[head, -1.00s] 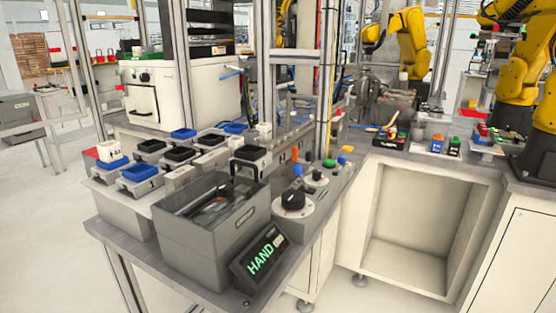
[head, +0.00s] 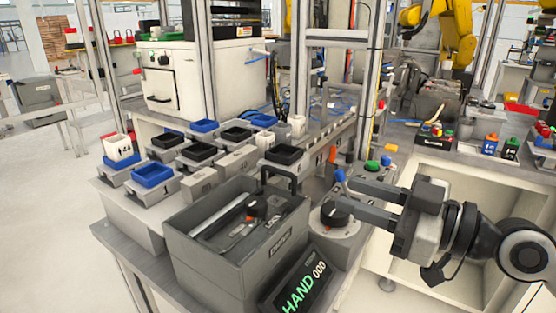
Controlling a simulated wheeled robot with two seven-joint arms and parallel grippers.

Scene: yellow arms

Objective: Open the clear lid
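A grey open-topped-looking bin (head: 225,262) stands at the front of the bench. A clear pane, which I take to be the clear lid (head: 228,215), appears to lie over its top; its edges are hard to see. A black arched handle (head: 283,176) rises at the bin's back right edge. Tools and a dark knob show through the top. My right gripper (head: 342,193) comes in from the right, to the right of the bin and apart from it. Its two fingers are spread, with nothing visible between them. My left gripper is out of view.
A round grey dial (head: 334,244) with a black knob is beside the lower right finger. A black HAND display (head: 305,285) stands in front. Several blue and black trays (head: 153,177) line the left. Coloured buttons (head: 372,166) sit behind the gripper.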

